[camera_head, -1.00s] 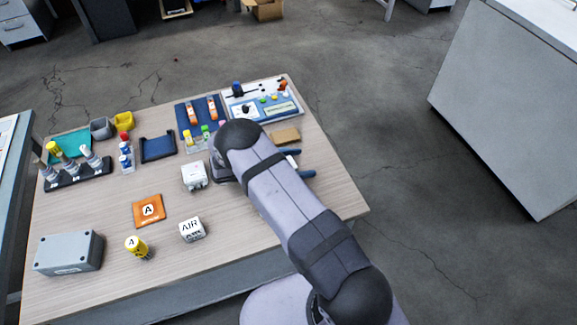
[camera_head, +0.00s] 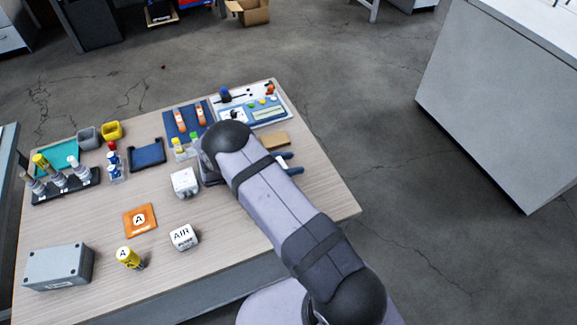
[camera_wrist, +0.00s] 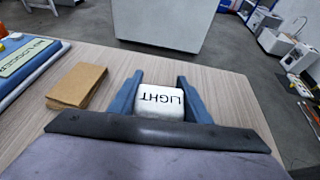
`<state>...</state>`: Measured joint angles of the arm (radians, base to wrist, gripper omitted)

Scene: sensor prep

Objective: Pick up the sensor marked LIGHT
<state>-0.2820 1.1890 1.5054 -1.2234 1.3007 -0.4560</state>
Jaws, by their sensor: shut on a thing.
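The white cube sensor marked LIGHT (camera_wrist: 161,103) sits between the two blue fingers of my gripper (camera_wrist: 160,79) in the wrist view, its lettering upside down there. My gripper is shut on it, low at the wooden table top; I cannot tell whether the cube still touches the table. In the head view my gripper (camera_head: 288,163) shows only as blue fingertips beyond my arm, which hides most of the cube. Another white cube marked AIR (camera_head: 184,237) stands at the front of the table. A further white cube (camera_head: 185,182) stands behind it, its label unreadable.
A brown block (camera_wrist: 77,85) lies left of my gripper, beside a blue-and-white panel (camera_wrist: 25,62). An orange card marked A (camera_head: 140,219), a yellow cylinder (camera_head: 130,258) and a grey box (camera_head: 59,266) are at the left front. The table right of my gripper is clear.

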